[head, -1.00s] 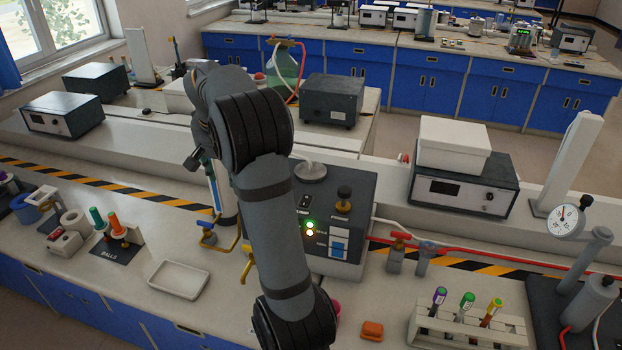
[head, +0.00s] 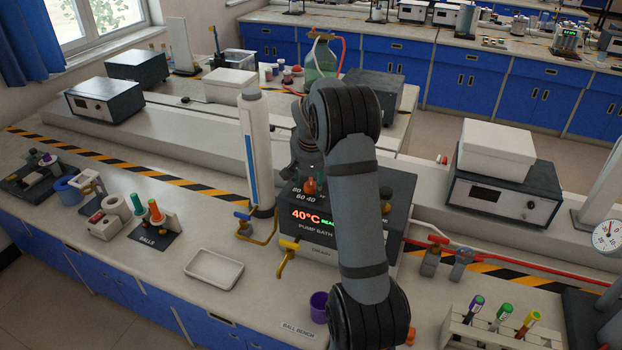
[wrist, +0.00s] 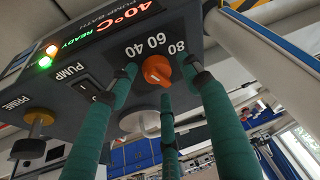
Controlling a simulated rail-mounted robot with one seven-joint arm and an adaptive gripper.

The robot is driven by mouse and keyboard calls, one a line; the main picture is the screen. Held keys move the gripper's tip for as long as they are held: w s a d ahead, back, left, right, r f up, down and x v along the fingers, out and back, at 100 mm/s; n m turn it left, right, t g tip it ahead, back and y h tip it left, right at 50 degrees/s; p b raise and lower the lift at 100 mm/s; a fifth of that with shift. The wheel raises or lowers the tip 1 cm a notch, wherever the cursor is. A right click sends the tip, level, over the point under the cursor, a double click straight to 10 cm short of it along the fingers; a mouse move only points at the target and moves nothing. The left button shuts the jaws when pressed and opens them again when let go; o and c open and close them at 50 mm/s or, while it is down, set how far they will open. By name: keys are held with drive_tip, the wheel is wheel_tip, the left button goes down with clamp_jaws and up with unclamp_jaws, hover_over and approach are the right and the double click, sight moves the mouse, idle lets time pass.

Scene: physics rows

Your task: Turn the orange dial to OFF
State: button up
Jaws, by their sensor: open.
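The orange dial (wrist: 156,70) is on the dark pump bath panel, with the marks 40, 60 and 80 beside it. In the head view the dial (head: 310,186) shows just below my gripper (head: 309,171). The wrist view shows the green fingers of my gripper (wrist: 160,78) spread open, with their tips around the dial and gaps to it. I cannot tell whether any tip touches it. The display (head: 313,217) reads 40°C and READY. No OFF mark is readable, and the dial's exact pointing is unclear.
A PUMP switch (wrist: 88,88) and a PRIME knob (wrist: 38,122) are on the same panel. A white cylinder with a blue stripe (head: 250,150) stands close to the left of the bath.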

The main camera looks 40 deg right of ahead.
drive_tip(key=shift+c, duration=0.2)
drive_tip(key=shift+r, duration=0.15)
drive_tip(key=c, duration=1.1)
drive_tip(key=shift+o, duration=0.2)
